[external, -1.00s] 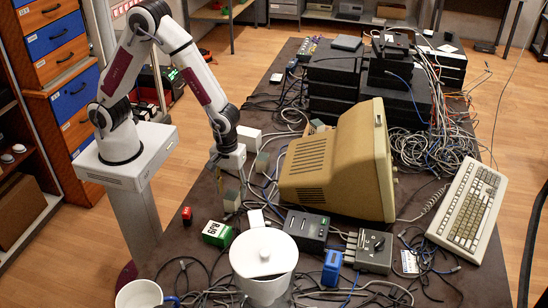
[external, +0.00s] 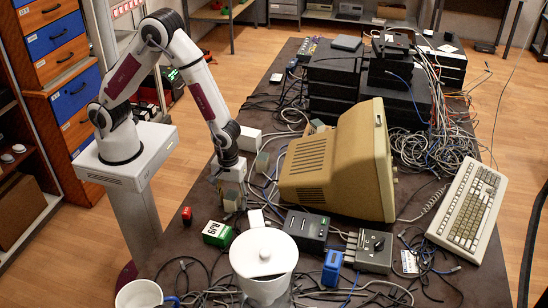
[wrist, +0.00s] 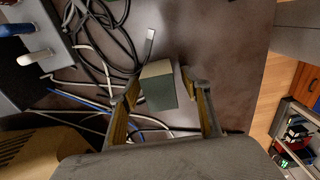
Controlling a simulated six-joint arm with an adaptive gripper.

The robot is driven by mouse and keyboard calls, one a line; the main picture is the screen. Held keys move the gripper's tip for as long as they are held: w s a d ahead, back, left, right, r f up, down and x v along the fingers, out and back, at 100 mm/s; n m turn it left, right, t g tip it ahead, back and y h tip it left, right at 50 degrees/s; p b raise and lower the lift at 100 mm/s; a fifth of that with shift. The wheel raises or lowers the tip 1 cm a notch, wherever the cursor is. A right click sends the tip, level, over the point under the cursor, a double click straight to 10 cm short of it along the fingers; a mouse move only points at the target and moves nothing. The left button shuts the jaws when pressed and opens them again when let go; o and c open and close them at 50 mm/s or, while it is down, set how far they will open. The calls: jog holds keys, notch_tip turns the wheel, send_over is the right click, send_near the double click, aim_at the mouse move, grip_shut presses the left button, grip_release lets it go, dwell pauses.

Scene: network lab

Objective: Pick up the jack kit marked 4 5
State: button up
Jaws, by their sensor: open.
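A small box (wrist: 158,92) with a grey-green face and a cream face lies between my fingers in the wrist view. I see no readable marking on it. In the external view a pale grey-green box (external: 231,203) stands on the dark table directly under my gripper (external: 230,187), partly covered by it. My gripper (wrist: 161,88) is open, with a finger on either side of the box and a gap visible at the right finger. A green and white box (external: 217,234) with large dark letters stands nearer the camera; I cannot read them surely. Which box is marked 4 5 is unclear.
A small red item (external: 187,214), a white lidded pitcher (external: 263,259) and a mug (external: 140,295) are in front. Cables and a beige monitor (external: 337,165) crowd the right. The table's left strip is mostly clear.

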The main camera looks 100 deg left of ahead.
aim_at(232, 195)
jog(key=shift+f, duration=0.1)
dwell(0.4)
jog(key=c, duration=1.2)
jog(key=shift+c, duration=0.2)
jog(key=shift+r, duration=5.05)
